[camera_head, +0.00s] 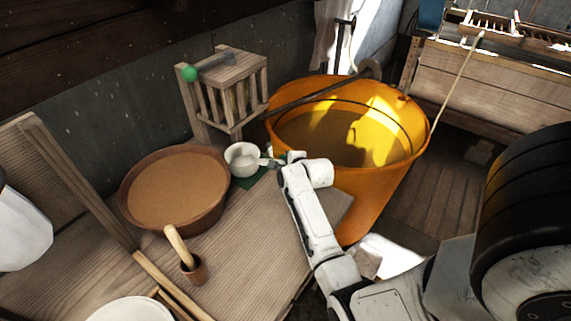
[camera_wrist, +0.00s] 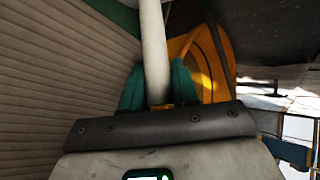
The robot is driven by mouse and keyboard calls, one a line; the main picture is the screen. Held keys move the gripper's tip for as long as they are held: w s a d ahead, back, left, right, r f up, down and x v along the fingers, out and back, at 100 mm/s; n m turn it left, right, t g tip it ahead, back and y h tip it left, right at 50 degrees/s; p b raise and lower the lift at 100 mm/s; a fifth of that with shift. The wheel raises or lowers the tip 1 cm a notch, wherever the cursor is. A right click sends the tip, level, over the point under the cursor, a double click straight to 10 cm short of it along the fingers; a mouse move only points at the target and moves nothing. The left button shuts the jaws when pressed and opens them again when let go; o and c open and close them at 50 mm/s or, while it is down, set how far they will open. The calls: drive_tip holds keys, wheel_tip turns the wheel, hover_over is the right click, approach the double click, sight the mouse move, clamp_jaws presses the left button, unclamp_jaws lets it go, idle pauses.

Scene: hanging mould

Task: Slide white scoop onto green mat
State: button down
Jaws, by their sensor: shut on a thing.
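The white scoop (camera_head: 241,157) is at the table's far edge in the head view, its bowl over or on the green mat (camera_head: 247,182). I cannot tell whether the bowl touches the mat. Only part of the mat shows, in front of and to the right of the bowl. My gripper (camera_head: 277,163) is to the right of the bowl. In the wrist view its green fingers (camera_wrist: 157,88) are shut on the scoop's white handle (camera_wrist: 153,45). The bowl is out of the wrist view, and a strip of the mat (camera_wrist: 118,12) shows at the top.
A brown bowl (camera_head: 132,192) of tan material stands left of the scoop. A small pot (camera_head: 196,272) with a wooden stick is nearer. A large orange bucket (camera_head: 372,183) stands right of the table, beside my arm. A slatted wooden box (camera_head: 236,85) stands behind. Bare tabletop (camera_head: 260,240) lies in front.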

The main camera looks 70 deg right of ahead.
drive_tip(key=shift+s+d, duration=0.1)
drive_tip(key=shift+d, duration=0.15)
drive_tip(key=c, duration=0.8)
unclamp_jaws()
drive_tip(key=shift+a, duration=0.1)
drive_tip(key=v, duration=1)
drive_tip(key=shift+s+a+r+b, duration=0.15)
drive_tip(key=shift+s+r+b, duration=0.1)
drive_tip(key=shift+b, duration=0.1)
